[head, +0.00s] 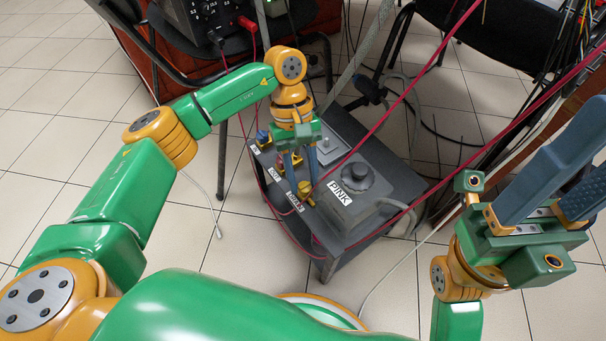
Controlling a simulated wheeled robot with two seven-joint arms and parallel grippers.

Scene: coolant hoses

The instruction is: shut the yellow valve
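The yellow valve (305,193) sits at the front of a row of valves along the left side of a dark grey bench unit. Its handle is small, and I cannot tell which way it is turned. My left gripper (300,174) points down just above it. Its two grey-blue fingers are apart, with no object clearly between them, and the right finger reaches nearly to the yellow valve. Contact cannot be told. My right gripper (578,168) is raised at the right, away from the unit, with its fingers apart and empty.
A red valve (282,163) and a blue valve (262,138) stand behind the yellow one. A grey tank with a dark cap (357,174) and a PINK label stands to the right. Red hoses cross the unit. Chairs and cables crowd the back.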

